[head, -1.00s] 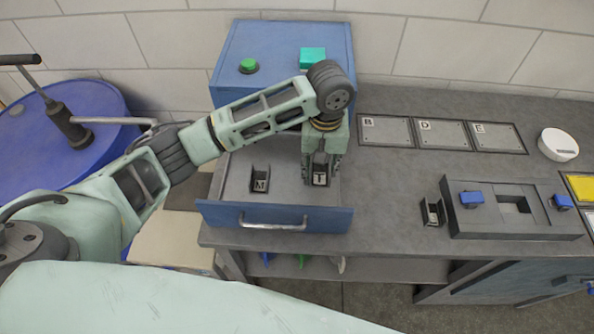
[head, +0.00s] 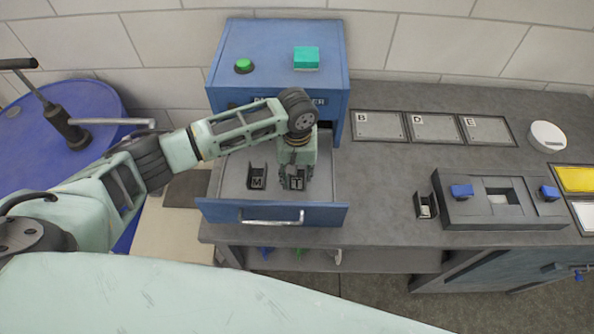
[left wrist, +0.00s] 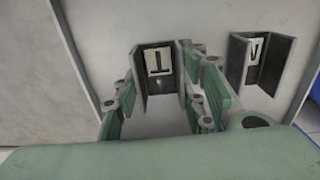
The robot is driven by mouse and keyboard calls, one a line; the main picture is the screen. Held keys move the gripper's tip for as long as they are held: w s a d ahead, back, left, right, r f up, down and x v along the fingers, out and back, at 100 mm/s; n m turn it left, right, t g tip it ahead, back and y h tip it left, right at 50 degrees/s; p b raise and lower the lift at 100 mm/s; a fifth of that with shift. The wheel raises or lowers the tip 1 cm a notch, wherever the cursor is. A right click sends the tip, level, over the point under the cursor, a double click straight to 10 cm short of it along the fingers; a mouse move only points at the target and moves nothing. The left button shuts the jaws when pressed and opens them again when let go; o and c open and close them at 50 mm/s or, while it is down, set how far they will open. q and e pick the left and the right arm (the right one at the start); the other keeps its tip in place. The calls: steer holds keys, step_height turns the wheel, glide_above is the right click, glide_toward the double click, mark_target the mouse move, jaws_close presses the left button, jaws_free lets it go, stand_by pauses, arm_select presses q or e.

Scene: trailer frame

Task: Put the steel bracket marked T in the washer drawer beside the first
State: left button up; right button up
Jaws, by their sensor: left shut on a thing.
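The steel bracket marked T (head: 297,183) is inside the open blue washer drawer (head: 330,215), with its letter showing. My left gripper (head: 296,172) reaches down into the drawer and is shut on this bracket. The left wrist view shows the T bracket (left wrist: 160,62) between the green fingers. The first bracket, marked M (head: 257,178), stands in the drawer just left of the T bracket, with a small gap between them. Whether the T bracket touches the drawer floor is unclear. My right gripper is out of view.
The blue washer (head: 276,55) with a green button (head: 243,65) rises behind the drawer. Right of it are plates marked B, D and E (head: 432,127), a dark grey fixture (head: 470,212) with blue clamps, and another bracket (head: 425,206). A blue drum (head: 40,150) stands at left.

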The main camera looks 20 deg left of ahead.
mark_target(297, 180)
arm_select(q)
steer(key=o, duration=1.4)
steer(key=shift+o, duration=0.2)
step_height(297, 180, up, 12)
steer(key=b, duration=0.2)
